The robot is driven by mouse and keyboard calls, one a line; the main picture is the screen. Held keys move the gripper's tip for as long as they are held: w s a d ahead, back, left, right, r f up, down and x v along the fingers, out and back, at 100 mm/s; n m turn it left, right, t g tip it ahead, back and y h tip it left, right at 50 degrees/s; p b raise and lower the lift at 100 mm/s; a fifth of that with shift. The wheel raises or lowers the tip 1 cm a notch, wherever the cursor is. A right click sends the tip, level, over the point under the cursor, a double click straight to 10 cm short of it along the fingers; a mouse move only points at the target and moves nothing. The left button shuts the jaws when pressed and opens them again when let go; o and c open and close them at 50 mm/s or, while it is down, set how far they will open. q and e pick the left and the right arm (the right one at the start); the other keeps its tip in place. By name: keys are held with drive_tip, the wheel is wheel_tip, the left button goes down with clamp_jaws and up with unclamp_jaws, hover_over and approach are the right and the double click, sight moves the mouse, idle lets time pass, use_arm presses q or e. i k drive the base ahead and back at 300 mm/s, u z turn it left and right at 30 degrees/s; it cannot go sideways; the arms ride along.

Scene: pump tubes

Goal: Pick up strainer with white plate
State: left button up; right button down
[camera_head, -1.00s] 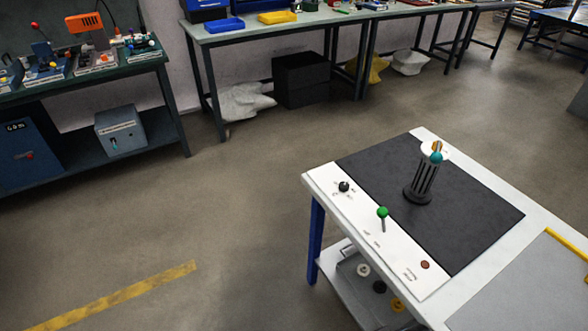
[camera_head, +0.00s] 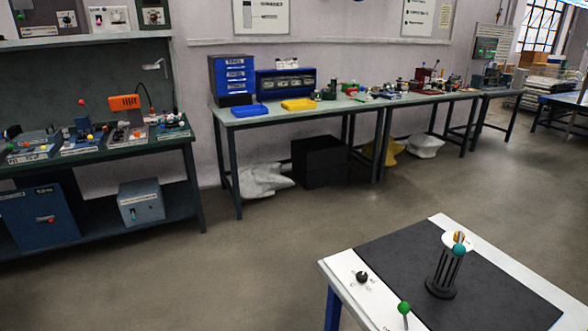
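In the head view, a dark slotted cylinder with a white round top plate (camera_head: 452,241), which looks like the strainer (camera_head: 441,272), stands upright on a black mat. A teal ball and an orange-yellow piece show at its top. The mat (camera_head: 400,254) lies on a white table (camera_head: 336,268) at the lower right. Neither of my grippers is in view, and nothing is seen touching the strainer.
A green-knobbed lever (camera_head: 403,308) and a black knob (camera_head: 362,277) stand on the table's left strip. A dark workbench (camera_head: 100,152) is at the left, and a long bench (camera_head: 290,115) runs along the wall. The floor between is clear.

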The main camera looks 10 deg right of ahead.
sight(441, 284)
drive_tip(key=z, duration=1.3)
